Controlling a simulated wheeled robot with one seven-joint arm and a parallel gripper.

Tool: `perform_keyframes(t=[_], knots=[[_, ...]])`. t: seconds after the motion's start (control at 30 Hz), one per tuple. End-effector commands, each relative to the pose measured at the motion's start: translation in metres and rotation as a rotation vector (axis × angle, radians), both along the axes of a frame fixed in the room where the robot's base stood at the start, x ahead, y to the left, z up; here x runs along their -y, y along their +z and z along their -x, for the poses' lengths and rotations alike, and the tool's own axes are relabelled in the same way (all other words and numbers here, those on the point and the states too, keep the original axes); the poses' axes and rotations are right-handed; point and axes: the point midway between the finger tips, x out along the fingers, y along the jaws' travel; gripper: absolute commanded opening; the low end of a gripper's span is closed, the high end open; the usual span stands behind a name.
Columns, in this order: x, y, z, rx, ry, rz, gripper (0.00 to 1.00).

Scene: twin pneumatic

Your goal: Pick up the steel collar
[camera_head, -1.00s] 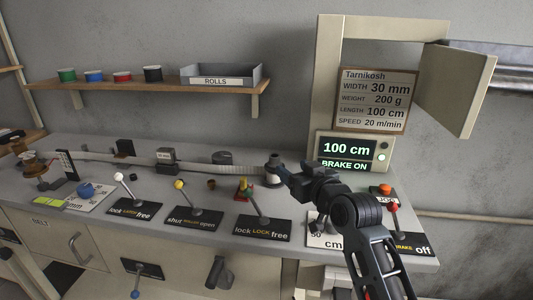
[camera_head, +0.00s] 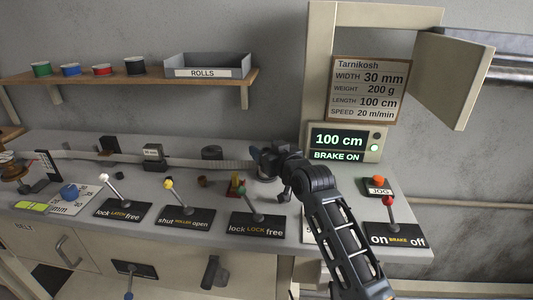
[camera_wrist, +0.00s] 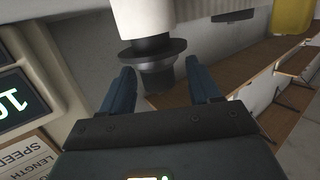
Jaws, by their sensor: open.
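A dark, flanged round piece (camera_wrist: 152,50), which looks like the steel collar, shows in the wrist view with a narrower dark stub (camera_wrist: 156,77) against a white cylinder (camera_wrist: 141,20). My gripper (camera_wrist: 160,72) is open, with one finger on each side of the stub and visible gaps. In the head view my gripper (camera_head: 266,160) is at the back right of the bench, over the end of the pale strip. It hides most of the piece there. I cannot tell whether the fingers touch it.
The bench (camera_head: 60,142) carries several levers on black plates, including the brake lever (camera_head: 388,202). A display (camera_head: 338,141) reads 100 cm, BRAKE ON, close right of my gripper. A shelf (camera_head: 130,83) with coloured rolls and a grey tray (camera_head: 207,65) hangs above.

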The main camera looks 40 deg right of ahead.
Motion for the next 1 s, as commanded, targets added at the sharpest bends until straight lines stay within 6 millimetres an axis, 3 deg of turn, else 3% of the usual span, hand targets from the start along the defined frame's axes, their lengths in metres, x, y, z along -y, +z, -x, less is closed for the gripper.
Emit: perform_keyframes(t=[0.23,0.83,1.0], knots=[[0.0006,-0.0006,-0.001,0.0,-0.001,0.0,0.61],[0.0006,-0.0005,-0.0008,0.0,-0.001,0.0,0.04],[0.0006,0.0001,-0.0008,0.001,-0.001,0.0,0.02]])
